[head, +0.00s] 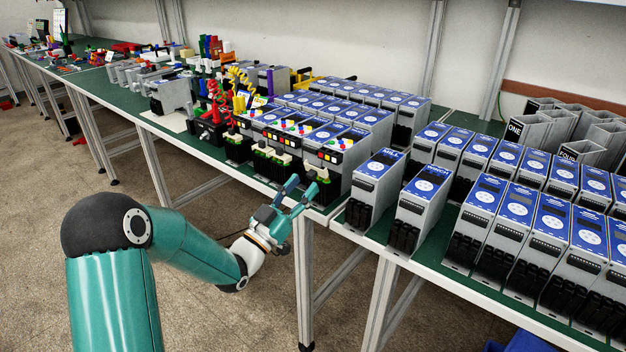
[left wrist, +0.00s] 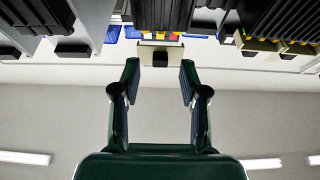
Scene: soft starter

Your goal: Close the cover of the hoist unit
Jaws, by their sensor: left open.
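A row of grey units with red, yellow and blue buttons on top stands at the table's front edge; the nearest to my gripper is this unit (head: 343,150). I cannot read which one is the hoist unit. Beige and black pieces show low on the fronts of these units, and I cannot tell a cover's position. My left gripper (head: 302,188) is open and empty, just in front of and below that row. In the left wrist view my open fingers (left wrist: 160,78) point toward a pale piece with a dark block (left wrist: 160,54), apart from it. My right gripper is not in view.
Several blue-topped grey units (head: 425,195) stand close to the right on the green tabletop. Red and yellow coiled parts (head: 216,100) stand to the left. Grey table legs (head: 303,270) are below my left gripper. The floor in front is clear.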

